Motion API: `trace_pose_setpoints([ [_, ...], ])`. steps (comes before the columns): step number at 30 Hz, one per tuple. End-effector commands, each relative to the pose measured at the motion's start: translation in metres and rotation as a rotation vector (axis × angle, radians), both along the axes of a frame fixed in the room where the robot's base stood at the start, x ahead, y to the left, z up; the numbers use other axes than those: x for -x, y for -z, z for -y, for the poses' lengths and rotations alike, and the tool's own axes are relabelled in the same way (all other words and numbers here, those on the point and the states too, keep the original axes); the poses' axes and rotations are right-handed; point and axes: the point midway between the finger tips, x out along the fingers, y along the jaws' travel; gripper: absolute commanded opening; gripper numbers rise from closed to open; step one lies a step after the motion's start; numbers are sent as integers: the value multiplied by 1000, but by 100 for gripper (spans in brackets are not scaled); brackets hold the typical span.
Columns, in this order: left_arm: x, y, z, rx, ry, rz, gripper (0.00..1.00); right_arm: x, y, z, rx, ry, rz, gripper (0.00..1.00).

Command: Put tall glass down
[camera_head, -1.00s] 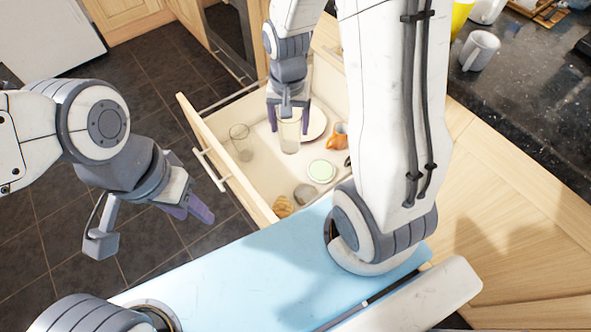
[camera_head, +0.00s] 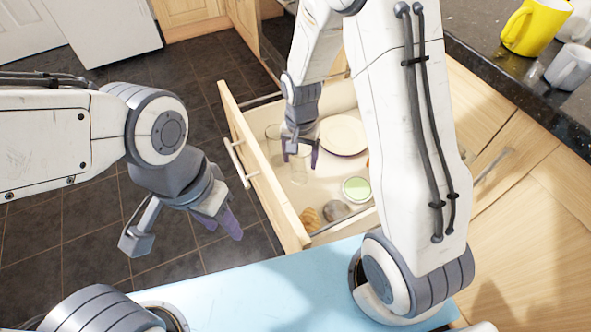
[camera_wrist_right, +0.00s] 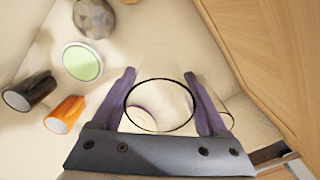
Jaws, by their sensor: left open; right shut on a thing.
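The tall glass (camera_head: 299,171) is clear and hard to make out. It is between the fingers of my right gripper (camera_head: 300,157), over the inside of the open drawer (camera_head: 262,193). In the right wrist view my right gripper (camera_wrist_right: 164,100) is shut on the tall glass (camera_wrist_right: 160,70), whose round rim faces the camera. I cannot tell whether its base touches the drawer floor. A second clear glass (camera_head: 272,131) stands beside it. My left gripper (camera_head: 187,232) is open and empty, outside the drawer over the dark floor.
The drawer also holds a white plate (camera_head: 343,134), a green-topped round thing (camera_head: 356,190), a grey stone-like thing (camera_head: 336,210), a brown thing (camera_head: 309,219), an orange mug (camera_wrist_right: 65,113) and a dark cup (camera_wrist_right: 29,94). Mugs, one yellow (camera_head: 530,27), stand on the dark counter (camera_head: 480,45).

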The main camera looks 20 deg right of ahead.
Motion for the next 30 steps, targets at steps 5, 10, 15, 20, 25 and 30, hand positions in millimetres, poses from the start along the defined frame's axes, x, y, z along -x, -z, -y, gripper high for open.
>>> trace_pose_setpoints([
  [5,0,4,0,0,0,0,45,-8,10,-14,0,1,0,7],
  [10,0,11,0,0,0,0,45,-8,26,-15,0,2,-1,7],
  [15,0,20,0,0,0,0,45,-8,50,-15,1,2,-3,7],
  [20,0,18,0,0,0,0,45,-9,50,-15,0,2,1,7],
  [25,0,19,0,0,0,0,45,-9,52,-15,0,1,0,7],
  [30,0,20,0,0,0,0,45,-9,53,-15,0,1,0,100],
])
